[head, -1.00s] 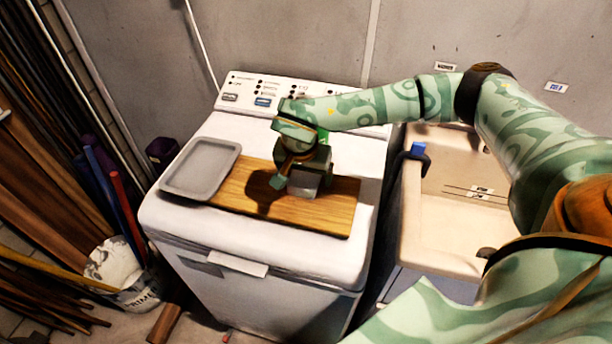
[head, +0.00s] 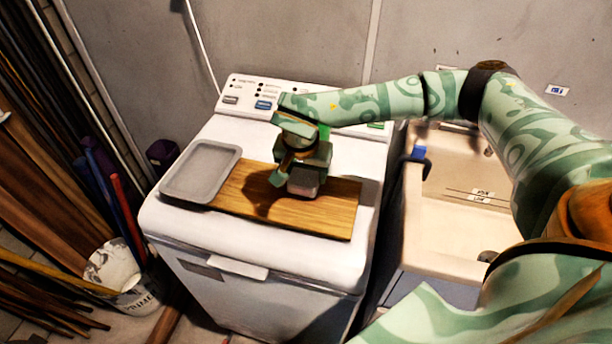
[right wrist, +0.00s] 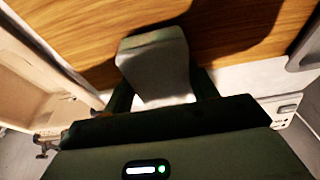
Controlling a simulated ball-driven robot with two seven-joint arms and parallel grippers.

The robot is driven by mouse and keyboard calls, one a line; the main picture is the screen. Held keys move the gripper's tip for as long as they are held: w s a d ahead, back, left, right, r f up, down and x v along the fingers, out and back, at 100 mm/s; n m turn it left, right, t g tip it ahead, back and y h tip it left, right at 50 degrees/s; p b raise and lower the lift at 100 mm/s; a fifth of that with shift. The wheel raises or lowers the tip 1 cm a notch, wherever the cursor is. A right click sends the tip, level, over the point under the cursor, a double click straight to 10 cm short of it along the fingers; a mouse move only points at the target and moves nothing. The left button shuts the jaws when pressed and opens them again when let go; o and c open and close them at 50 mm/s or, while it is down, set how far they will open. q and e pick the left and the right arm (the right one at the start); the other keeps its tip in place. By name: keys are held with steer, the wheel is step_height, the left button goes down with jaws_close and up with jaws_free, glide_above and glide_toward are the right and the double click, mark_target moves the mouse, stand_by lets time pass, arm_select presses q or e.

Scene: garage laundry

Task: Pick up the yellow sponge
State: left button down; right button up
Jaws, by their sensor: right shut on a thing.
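My right gripper (head: 292,180) is over the wooden board (head: 330,215) on top of the washer. It is shut on a pale grey block (head: 305,186). In the right wrist view the same block (right wrist: 152,60) sits between the fingers, its rounded far end over the wood. I cannot tell whether the block touches the board. No yellow sponge shows clearly in either view; only grey faces of the held block are visible. My left gripper is out of view.
A grey tray (head: 201,171) lies left of the board on the white washer (head: 250,285). A beige sink (head: 450,225) stands at the right. A paint bucket (head: 137,297) and stacked planks are on the floor at the left. The washer's front top is clear.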

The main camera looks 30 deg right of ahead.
steer(key=s+a, duration=1.1)
steer(key=a, duration=0.2)
steer(key=shift+s+a+r, duration=0.2)
steer(key=shift+s+a, duration=0.15)
